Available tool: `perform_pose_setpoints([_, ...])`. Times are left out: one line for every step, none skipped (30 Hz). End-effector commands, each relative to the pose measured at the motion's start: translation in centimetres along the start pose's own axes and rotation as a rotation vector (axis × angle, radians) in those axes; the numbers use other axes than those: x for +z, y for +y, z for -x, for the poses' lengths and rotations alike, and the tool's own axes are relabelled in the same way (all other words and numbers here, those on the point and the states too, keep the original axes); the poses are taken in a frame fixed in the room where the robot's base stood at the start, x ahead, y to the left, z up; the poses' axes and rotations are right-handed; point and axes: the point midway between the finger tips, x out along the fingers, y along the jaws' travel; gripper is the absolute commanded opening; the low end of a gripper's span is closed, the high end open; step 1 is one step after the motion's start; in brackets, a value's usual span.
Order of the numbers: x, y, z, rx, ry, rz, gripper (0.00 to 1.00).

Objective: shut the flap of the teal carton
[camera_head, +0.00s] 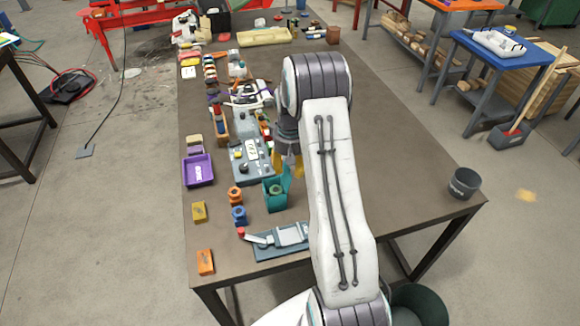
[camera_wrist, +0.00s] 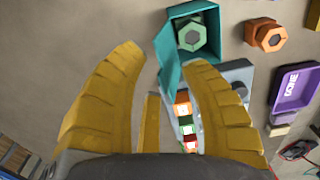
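The teal carton (camera_head: 277,202) stands on the brown table, left of my arm in the head view. In the wrist view the carton (camera_wrist: 176,22) is at the top, with a green hex nut (camera_wrist: 192,36) inside. Its flap (camera_wrist: 168,62) is open, sticking out from the carton's edge toward my fingers. My gripper (camera_wrist: 164,56) has its yellow fingers spread wide with nothing between them, and the flap shows beyond the gap near the right fingertip. I cannot tell whether they touch. In the head view my gripper (camera_head: 291,163) is just behind the carton, partly hidden by my arm.
An orange nut (camera_head: 235,194), a blue nut (camera_head: 239,215) and a purple tray (camera_head: 198,170) lie left of the carton. A grey panel (camera_head: 252,160) is behind it, and a blue-grey clamp fixture (camera_head: 282,240) in front. The table's right side is clear around a dark cup (camera_head: 464,184).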

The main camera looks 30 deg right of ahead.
Motion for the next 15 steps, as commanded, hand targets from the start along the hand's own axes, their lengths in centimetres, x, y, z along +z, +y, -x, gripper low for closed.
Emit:
perform_pose_setpoints([0.0,0.0,0.01,0.0,0.0,0.0,0.34])
perform_pose_setpoints([0.0,0.0,0.01,0.0,0.0,0.0,0.32])
perform_pose_setpoints([0.0,0.0,0.01,0.0,0.0,0.0,0.28])
perform_pose_setpoints([0.0,0.0,0.01,0.0,0.0,0.0,0.25])
perform_pose_setpoints([0.0,0.0,0.02,0.0,0.0,0.0,0.23])
perform_pose_setpoints([-0.01,0.0,0.02,0.0,0.0,0.0,0.19])
perform_pose_setpoints([-0.01,0.0,0.02,0.0,0.0,0.0,0.17])
perform_pose_setpoints([-0.01,0.0,0.02,0.0,0.0,0.0,0.14])
perform_pose_setpoints([-0.01,0.0,0.02,0.0,0.0,0.0,0.1])
perform_pose_setpoints([-0.01,0.0,0.02,0.0,0.0,0.0,0.08])
perform_pose_setpoints([-0.01,0.0,0.03,0.0,0.0,0.0,0.05])
perform_pose_setpoints([-0.01,0.0,0.03,0.0,0.0,0.0,0.01])
perform_pose_setpoints([-0.01,0.0,0.03,0.0,0.0,0.0,0.0])
perform_pose_setpoints([-0.01,0.0,0.03,0.0,0.0,0.0,0.0])
perform_pose_setpoints([-0.01,0.0,0.03,0.0,0.0,0.0,0.0])
